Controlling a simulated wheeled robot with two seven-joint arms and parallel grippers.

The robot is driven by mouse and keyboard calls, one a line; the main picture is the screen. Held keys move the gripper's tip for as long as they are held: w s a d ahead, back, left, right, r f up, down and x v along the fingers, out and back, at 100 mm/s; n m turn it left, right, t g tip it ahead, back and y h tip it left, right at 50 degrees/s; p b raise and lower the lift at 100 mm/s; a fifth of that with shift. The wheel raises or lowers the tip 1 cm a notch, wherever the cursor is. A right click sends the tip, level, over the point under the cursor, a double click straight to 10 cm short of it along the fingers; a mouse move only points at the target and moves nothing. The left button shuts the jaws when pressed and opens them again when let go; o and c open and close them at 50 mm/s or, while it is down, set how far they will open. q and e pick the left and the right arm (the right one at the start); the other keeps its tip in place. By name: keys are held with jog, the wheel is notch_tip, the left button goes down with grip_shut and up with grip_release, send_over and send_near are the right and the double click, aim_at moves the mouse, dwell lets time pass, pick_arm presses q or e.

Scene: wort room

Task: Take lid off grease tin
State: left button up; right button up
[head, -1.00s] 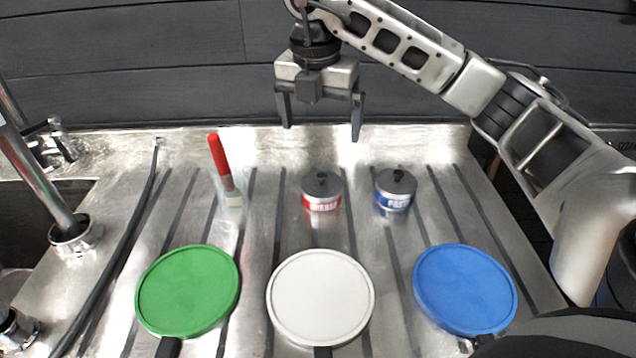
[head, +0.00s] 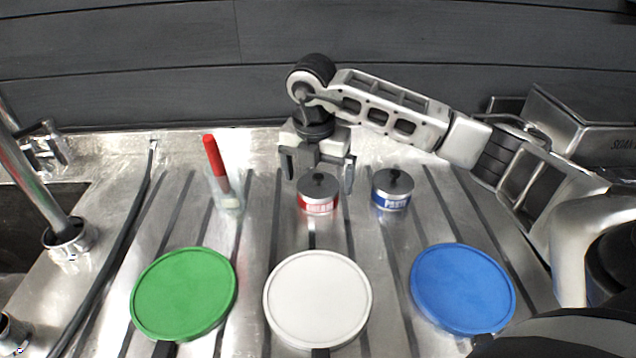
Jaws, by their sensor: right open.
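The grease tin (head: 318,206) is a small round tin with a red and white label. It stands upright on the ribbed metal drainboard, near the middle. Its dark grey lid (head: 319,186) with a black knob is on top. My right gripper (head: 318,184) is open, pointing down, with its fingers to the left and right of the tin near lid height. It appears just behind or around the tin; I cannot tell the exact depth or any contact. My left gripper is not in view.
A blue-labelled paste tin (head: 391,199) with a lid stands close to the right. A clear holder with a red-handled brush (head: 216,157) stands left. Green (head: 185,292), white (head: 317,299) and blue (head: 463,288) round discs lie in front. A sink and tap (head: 68,238) are at left.

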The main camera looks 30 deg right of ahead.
jog(key=c, duration=1)
jog(key=shift+c, duration=0.2)
